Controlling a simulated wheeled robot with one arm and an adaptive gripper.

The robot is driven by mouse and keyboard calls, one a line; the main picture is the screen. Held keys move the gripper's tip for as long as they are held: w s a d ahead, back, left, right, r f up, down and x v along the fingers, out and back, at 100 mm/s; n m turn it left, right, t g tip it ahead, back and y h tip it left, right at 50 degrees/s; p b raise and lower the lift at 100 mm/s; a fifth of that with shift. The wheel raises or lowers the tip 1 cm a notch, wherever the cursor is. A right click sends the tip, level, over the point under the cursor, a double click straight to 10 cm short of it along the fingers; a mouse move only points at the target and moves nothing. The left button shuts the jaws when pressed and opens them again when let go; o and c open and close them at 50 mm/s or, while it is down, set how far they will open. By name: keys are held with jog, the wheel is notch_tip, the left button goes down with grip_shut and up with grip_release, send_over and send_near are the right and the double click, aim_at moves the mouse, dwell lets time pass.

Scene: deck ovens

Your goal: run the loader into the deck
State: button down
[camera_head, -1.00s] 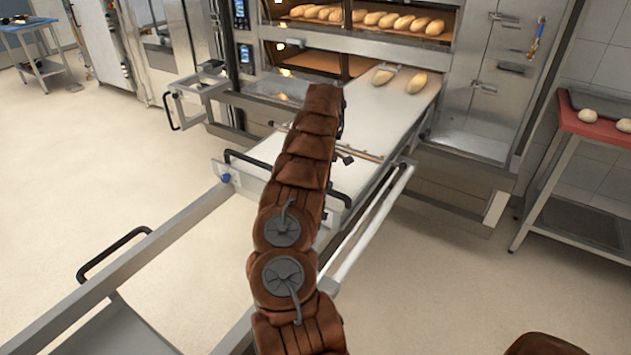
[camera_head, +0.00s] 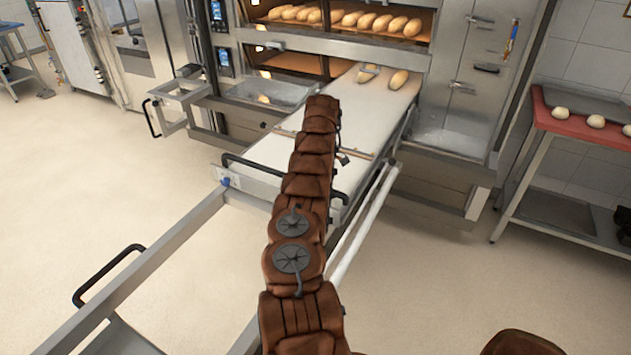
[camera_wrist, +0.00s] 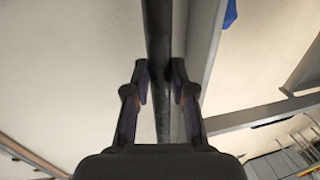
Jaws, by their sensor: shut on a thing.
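The loader (camera_head: 283,155) is a long pale belt in a metal frame. Its far end reaches the mouth of the lower oven deck (camera_head: 290,63). Two loaves, a left one (camera_head: 367,73) and a right one (camera_head: 398,80), lie at that far end. A black handle (camera_head: 247,166) crosses the loader's near end, partly hidden behind my brown arm. In the wrist view, my gripper (camera_wrist: 161,85) has its two fingers closed about a dark bar (camera_wrist: 158,35), which looks like this handle. My arm hides the gripper in the head view.
Loaves (camera_head: 365,19) fill an upper deck. A metal side rail (camera_head: 150,270) with a black handle runs toward me at left. A red-topped table (camera_head: 570,127) with dough pieces stands at right. Open floor (camera_head: 90,190) lies left of the loader.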

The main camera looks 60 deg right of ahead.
jog(key=shift+w+d+r+p, duration=0.2)
jog(key=shift+d+p, duration=0.1)
jog(key=shift+d, duration=0.1)
jog(key=shift+s+f, duration=0.1)
jog(key=c, duration=1)
grip_release()
jog(key=shift+s+f, duration=0.1)
